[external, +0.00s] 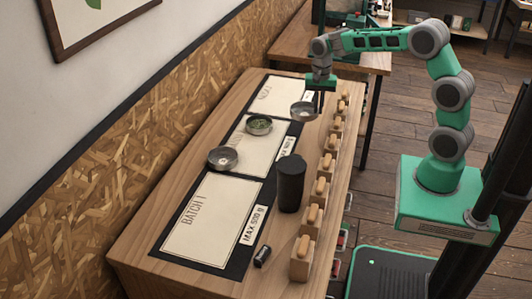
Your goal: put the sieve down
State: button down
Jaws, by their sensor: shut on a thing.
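A round metal sieve (304,113) is at my gripper (319,98), at the right edge of the far half of the dark-framed mats. My gripper points down and is shut on the sieve's right side. I cannot tell whether the sieve touches the table or hangs just above it. A third one (223,159) lies at the boundary of the middle mat and the near mat (212,221), marked BATCH 1.
A tall black cylinder (290,184) stands right of the mats, and a small dark object (262,257) lies nearer. A row of wooden blocks with light handles (312,216) lines the right edge of the wooden table (190,277). Most of the near mat is clear.

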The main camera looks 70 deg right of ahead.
jog(key=shift+w+a+r, duration=0.2)
jog(key=shift+a, duration=0.1)
jog(key=w+a+n+b, duration=0.1)
jog(key=w+a+n, duration=0.1)
jog(key=w+a, duration=0.8)
jog(key=a+n+b, duration=0.2)
jog(key=a+n, duration=0.1)
jog(key=a, duration=3.2)
jog(key=f, duration=0.3)
jog(key=f+p, duration=0.1)
jog(key=f, duration=0.2)
jog(key=f+p, duration=0.1)
jog(key=f, duration=0.2)
jog(key=shift+w+a+f, duration=0.2)
jog(key=shift+a+f, duration=0.1)
jog(key=shift+f, duration=0.05)
